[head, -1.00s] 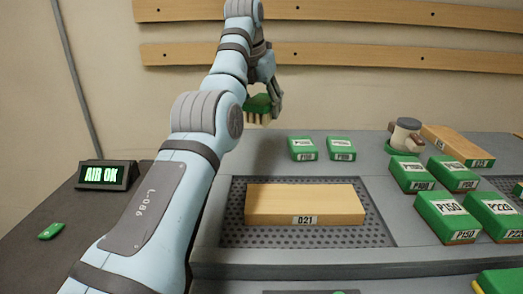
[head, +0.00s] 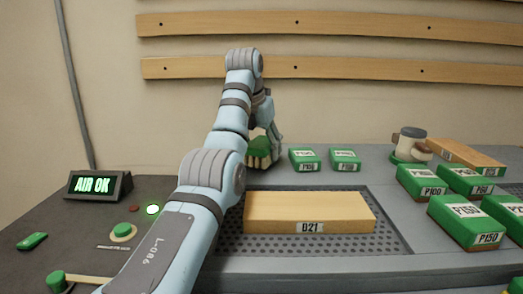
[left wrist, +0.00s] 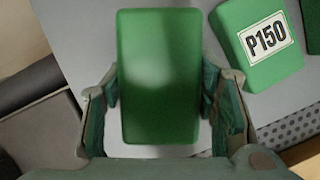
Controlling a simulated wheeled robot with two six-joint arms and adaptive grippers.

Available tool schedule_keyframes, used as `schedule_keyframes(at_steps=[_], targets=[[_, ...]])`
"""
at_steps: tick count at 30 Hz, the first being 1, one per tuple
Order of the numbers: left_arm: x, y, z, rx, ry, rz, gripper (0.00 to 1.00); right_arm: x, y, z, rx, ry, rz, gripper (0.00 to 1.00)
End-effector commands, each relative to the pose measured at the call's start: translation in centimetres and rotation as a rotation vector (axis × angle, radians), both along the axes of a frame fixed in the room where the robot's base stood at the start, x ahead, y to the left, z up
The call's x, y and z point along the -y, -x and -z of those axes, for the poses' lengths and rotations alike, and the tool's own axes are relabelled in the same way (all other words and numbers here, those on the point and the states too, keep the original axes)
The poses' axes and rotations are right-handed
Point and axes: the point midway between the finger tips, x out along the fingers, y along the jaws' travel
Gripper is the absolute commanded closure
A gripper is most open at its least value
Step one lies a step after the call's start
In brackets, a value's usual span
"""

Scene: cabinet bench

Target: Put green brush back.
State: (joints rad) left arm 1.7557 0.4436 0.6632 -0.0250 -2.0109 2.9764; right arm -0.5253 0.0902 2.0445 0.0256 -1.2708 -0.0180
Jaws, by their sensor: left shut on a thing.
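The green brush (head: 258,148), with pale bristles facing down, is in my left gripper (head: 268,158) at the back of the grey bench. It is low, just left of the two small green blocks; I cannot tell whether the bristles touch the bench. In the left wrist view the brush's plain green back (left wrist: 159,75) lies between the two fingers of my left gripper (left wrist: 160,105), which are shut on its sides. My arm hides part of the area around it. My right gripper is not in view.
A green P150 block (head: 304,159) and another green block (head: 345,160) stand right of the brush. A wooden board labelled D21 (head: 308,210) lies on the perforated mat (head: 385,238). More green blocks (head: 466,222) and a sander (head: 410,146) are at right.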

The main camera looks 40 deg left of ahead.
Motion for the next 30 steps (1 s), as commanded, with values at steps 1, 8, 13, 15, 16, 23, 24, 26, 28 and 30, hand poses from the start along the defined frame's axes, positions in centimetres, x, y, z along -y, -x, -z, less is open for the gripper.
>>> schedule_keyframes(at_steps=[1, 8, 13, 15, 16, 23, 24, 26, 28, 30], targets=[[0.0, 0.0, -0.1, 0.001, 0.000, 0.000, 0.77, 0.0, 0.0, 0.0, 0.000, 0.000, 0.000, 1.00], [0.0, 0.0, -0.1, 0.000, 0.000, 0.000, 0.26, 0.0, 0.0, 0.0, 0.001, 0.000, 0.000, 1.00], [0.0, 0.0, -0.1, 0.001, 0.000, 0.000, 0.26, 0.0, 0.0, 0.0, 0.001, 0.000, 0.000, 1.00], [0.0, 0.0, 0.0, 0.001, 0.000, 0.000, 0.26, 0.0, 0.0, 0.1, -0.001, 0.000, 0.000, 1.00], [0.0, 0.0, 0.1, 0.001, 0.000, 0.000, 0.26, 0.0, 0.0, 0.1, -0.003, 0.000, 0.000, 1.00], [0.3, 0.7, -2.2, 0.001, 0.004, 0.002, 0.26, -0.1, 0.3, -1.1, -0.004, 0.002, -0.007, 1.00], [0.8, 0.9, -3.1, 0.002, 0.004, 0.003, 0.26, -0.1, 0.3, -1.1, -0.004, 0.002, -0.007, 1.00], [1.3, 1.3, -4.8, 0.003, 0.002, 0.003, 0.26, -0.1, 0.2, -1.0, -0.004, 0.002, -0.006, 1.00], [1.6, 2.1, -7.0, 0.003, 0.003, 0.002, 0.26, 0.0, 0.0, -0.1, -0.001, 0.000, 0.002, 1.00], [1.8, 2.9, -9.1, 0.002, 0.002, 0.001, 0.26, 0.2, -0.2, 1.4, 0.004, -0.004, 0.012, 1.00]])
